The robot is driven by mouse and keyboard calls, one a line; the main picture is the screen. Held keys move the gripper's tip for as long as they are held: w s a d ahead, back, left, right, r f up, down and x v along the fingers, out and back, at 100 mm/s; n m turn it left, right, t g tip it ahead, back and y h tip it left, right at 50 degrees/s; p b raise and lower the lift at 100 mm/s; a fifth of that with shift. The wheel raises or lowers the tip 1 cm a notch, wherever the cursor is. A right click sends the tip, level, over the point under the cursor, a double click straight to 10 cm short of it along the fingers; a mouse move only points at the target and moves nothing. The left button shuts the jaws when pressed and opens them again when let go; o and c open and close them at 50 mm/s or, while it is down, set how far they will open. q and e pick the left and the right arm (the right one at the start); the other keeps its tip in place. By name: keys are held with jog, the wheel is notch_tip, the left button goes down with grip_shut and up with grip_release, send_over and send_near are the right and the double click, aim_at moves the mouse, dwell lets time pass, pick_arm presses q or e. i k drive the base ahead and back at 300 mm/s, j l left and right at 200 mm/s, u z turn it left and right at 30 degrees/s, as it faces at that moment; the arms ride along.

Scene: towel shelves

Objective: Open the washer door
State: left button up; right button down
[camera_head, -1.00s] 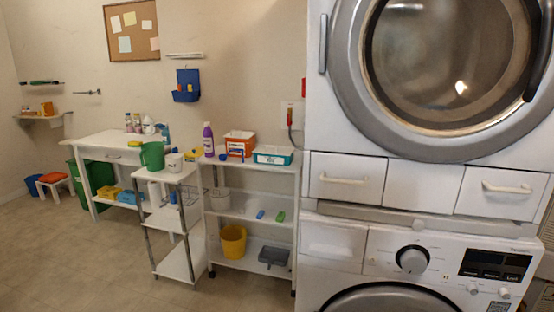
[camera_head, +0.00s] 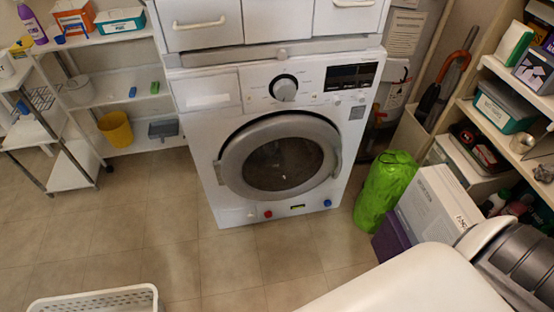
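The white front-loading washer (camera_head: 207,143) stands in the middle of the head view, under a white drawer unit. Its round door (camera_head: 230,168) with a grey rim and dark glass looks shut. A grey handle piece (camera_head: 337,166) sits at the door's right edge. A dial (camera_head: 284,88) and a dark display are on the panel above. Neither of my grippers shows. A white and grey part of my own body fills the lower right corner.
A green bag (camera_head: 385,190) and a white box (camera_head: 437,212) on a purple one stand right of the washer. Shelves (camera_head: 497,113) line the right side. White shelving (camera_head: 95,97) stands left. A white basket (camera_head: 95,300) is at the bottom left. Floor before the washer is clear.

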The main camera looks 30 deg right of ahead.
aim_at(230, 171)
jog(key=i, duration=0.2)
jog(key=i+z, duration=0.1)
jog(key=z, duration=0.3)
jog(key=i+z, duration=0.15)
jog(key=z, duration=0.25)
jog(key=i+z, duration=0.1)
jog(key=z, duration=0.3)
